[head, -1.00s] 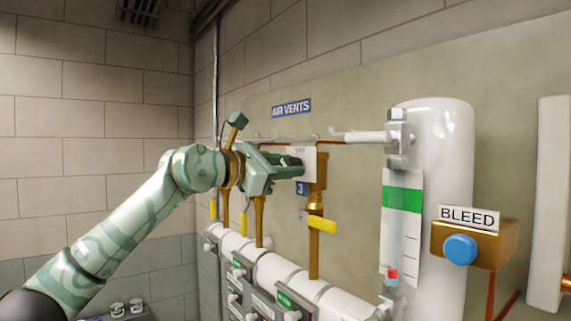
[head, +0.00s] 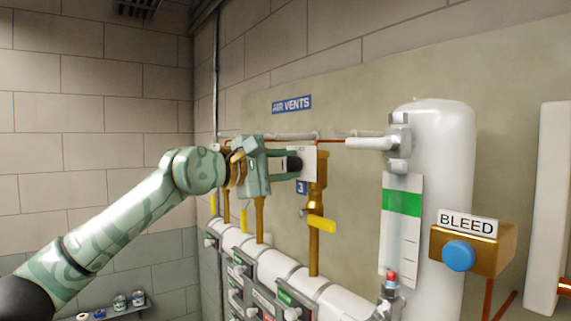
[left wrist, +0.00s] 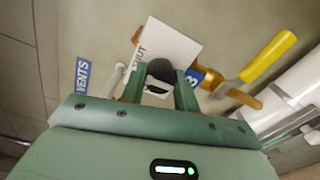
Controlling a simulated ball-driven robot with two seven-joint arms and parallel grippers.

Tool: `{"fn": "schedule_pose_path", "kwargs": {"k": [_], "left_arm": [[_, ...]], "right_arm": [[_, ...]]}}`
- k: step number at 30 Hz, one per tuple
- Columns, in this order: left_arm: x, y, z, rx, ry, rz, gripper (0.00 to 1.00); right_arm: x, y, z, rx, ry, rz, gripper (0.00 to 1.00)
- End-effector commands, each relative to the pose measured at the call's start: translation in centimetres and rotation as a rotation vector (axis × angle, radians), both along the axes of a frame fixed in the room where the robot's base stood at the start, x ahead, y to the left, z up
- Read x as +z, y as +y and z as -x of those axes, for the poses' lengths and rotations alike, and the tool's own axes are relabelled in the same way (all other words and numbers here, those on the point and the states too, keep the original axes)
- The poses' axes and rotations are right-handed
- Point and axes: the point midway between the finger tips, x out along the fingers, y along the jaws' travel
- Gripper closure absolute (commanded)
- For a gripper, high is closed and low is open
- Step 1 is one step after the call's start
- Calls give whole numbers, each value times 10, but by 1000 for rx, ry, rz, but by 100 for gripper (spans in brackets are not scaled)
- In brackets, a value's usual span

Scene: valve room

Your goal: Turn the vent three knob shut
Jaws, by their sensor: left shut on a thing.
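The vent three knob (head: 294,164) is small and black, on the front of a brass valve (head: 318,172) with a white plate (head: 303,160) behind it. A blue label "3" (head: 302,187) is below the plate. My left gripper (head: 289,163) is shut on the knob, coming in from the left. In the left wrist view, the dark round knob (left wrist: 160,71) is between the two green fingers (left wrist: 160,88). The white plate there (left wrist: 170,45) reads "SHUT" along one edge. A dark pointer shape shows beside the knob, but its exact setting is unclear. My right gripper is out of view.
A yellow lever (head: 322,225) sits on the brass pipe below the valve. A white manifold pipe (head: 283,272) runs beneath. A white tank (head: 440,140) and the BLEED block with its blue button (head: 459,255) are to the right. Free room is left of the wall.

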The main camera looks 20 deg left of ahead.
Motion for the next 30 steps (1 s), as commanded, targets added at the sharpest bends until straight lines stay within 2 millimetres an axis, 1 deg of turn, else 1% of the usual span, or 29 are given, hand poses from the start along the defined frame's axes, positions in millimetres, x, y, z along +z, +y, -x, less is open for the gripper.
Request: {"fn": "schedule_pose_path", "kwargs": {"k": [7,21,22,23,24,30], "left_arm": [[0,-1,0,-1,-38,-48,92],[-1,-1,0,-1,-43,-56,92],[-1,-1,0,-1,-42,-57,61],[-1,-1,0,-1,-42,-57,53],[-1,-1,0,-1,-42,-57,48],[-1,0,0,0,-42,-56,48]], "right_arm": [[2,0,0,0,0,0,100],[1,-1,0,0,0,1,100],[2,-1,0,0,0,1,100],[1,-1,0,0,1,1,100],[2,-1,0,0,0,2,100],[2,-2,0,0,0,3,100]]}}
